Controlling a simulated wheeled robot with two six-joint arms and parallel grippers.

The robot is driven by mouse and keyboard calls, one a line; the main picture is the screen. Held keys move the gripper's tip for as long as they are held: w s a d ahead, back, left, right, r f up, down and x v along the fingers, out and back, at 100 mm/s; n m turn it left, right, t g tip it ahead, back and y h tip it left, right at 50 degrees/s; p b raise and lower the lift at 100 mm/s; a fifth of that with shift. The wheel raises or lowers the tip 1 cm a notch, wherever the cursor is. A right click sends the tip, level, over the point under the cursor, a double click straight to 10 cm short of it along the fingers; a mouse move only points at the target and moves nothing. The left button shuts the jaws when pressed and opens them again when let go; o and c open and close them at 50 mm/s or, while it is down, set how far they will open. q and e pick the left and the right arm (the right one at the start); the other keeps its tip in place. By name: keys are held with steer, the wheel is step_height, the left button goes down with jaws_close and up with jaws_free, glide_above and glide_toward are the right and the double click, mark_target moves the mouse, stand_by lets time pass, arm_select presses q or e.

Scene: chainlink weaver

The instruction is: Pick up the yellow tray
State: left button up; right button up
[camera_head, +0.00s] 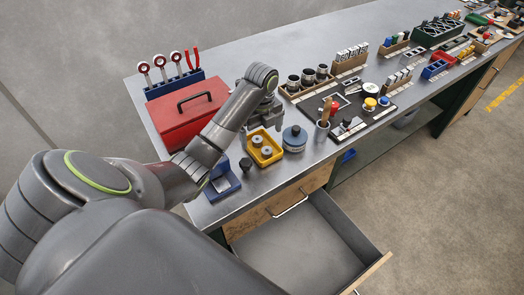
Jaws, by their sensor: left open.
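The yellow tray (274,157) sits on the grey workbench near its front edge and holds two small grey round parts (264,146). My left arm reaches in from the left over the red toolbox. My left gripper (266,122) points down just behind and above the tray; it is open. Its fingertips are small in the view, and I cannot tell whether they touch the tray. My right gripper is not in view.
A blue-grey round container (294,139) stands close right of the tray. A black knob-like part (246,164) and a blue tray (222,184) lie to its left. The red toolbox (184,115) is behind. An open drawer (305,245) juts out below the bench's front edge.

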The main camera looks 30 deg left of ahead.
mark_target(261, 143)
arm_select(q)
steer(key=shift+s+f, duration=0.15)
steer(key=shift+f, duration=0.55)
steer(key=shift+f+p, duration=0.45)
steer(key=shift+f, duration=1.1)
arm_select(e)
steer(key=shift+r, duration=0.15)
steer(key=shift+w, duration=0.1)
arm_select(q)
steer(key=c, duration=1)
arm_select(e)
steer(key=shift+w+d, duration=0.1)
